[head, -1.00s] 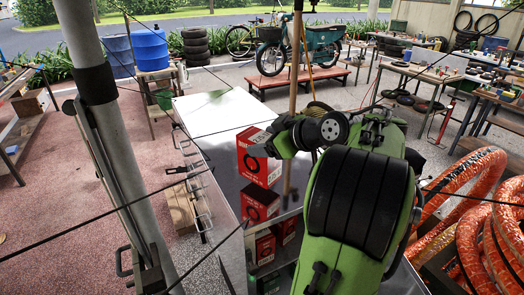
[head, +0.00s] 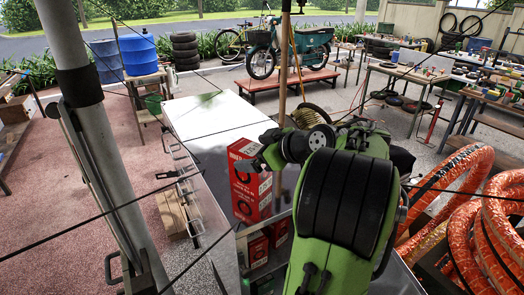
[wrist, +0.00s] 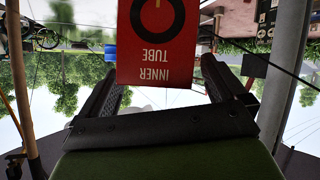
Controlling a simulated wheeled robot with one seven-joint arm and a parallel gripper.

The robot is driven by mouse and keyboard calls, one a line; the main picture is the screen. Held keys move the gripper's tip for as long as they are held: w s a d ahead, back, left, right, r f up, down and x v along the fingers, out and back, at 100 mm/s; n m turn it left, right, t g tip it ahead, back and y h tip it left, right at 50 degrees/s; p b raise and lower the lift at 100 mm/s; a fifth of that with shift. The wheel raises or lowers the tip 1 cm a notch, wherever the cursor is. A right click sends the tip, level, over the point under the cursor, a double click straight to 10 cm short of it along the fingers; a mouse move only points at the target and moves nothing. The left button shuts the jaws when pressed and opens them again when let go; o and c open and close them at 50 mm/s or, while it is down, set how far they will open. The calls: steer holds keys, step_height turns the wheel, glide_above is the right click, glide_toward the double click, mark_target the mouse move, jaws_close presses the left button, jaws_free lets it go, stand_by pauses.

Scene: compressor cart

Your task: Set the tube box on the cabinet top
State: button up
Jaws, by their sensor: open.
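The tube box (head: 241,150) is red with white lettering and a dark ring. It is upright at the near part of the shiny cabinet top (head: 212,152). Red continues below it, and I cannot fully tell box from reflection there; it looks in contact with the top. My gripper (head: 256,164) is at the upper part of the box, coming from the right. In the wrist view the box (wrist: 158,45) shows upside down, with "INNER TUBE" on its face, between the open fingers (wrist: 158,75). Gaps show beside it. My arm hides what is behind it.
More red boxes (head: 257,250) show lower down, below the top's near edge. Orange hose coils (head: 480,215) lie at the right. A grey post (head: 95,140) stands at the left, and thin dark cables cross the view. The far part of the top is clear.

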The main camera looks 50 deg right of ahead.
steer(key=p+v, duration=0.4)
steer(key=v, duration=0.8)
steer(key=shift+r+p, duration=0.25)
steer(key=shift+p, duration=0.05)
steer(key=w+a+f+g+y, duration=0.1)
steer(key=w+a+f+g, duration=0.15)
steer(key=a, duration=0.65)
steer(key=w+a+f+g, duration=0.1)
steer(key=w+a+g, duration=0.15)
steer(key=a, duration=0.65)
steer(key=s+a+f+m+g+h, duration=0.1)
steer(key=s+a+f+m, duration=0.2)
steer(key=s+a, duration=0.6)
steer(key=s+f, duration=0.2)
steer(key=s, duration=0.1)
steer(key=shift+s+f+g+h, duration=0.15)
steer(key=shift+f+g+h, duration=0.15)
steer(key=shift+f+g, duration=0.1)
